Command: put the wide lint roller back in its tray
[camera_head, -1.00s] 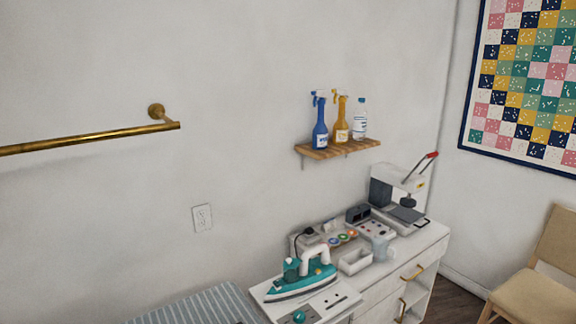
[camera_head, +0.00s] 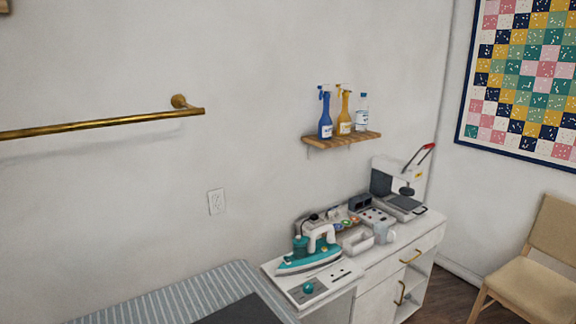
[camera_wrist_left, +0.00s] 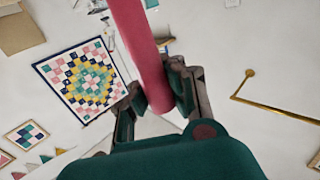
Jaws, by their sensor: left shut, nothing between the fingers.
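I cannot pick out the wide lint roller in the head view. A small white open tray (camera_head: 357,243) stands on the white cabinet beside the iron; I cannot tell whether it is the roller's tray. My left gripper (camera_wrist_left: 155,92) shows in the left wrist view. It is shut with nothing held. A long pink-red bar (camera_wrist_left: 138,45) crosses the view at the fingers; I cannot tell what it is. The right gripper is in neither view.
A teal iron (camera_head: 310,256) stands at the cabinet's near end, and a pale mug (camera_head: 384,233) near the tray. A heat press (camera_head: 400,195) is at the far end. A striped ironing board (camera_head: 170,300) lies in front. A wall shelf (camera_head: 342,138) holds bottles. A chair (camera_head: 535,265) stands right.

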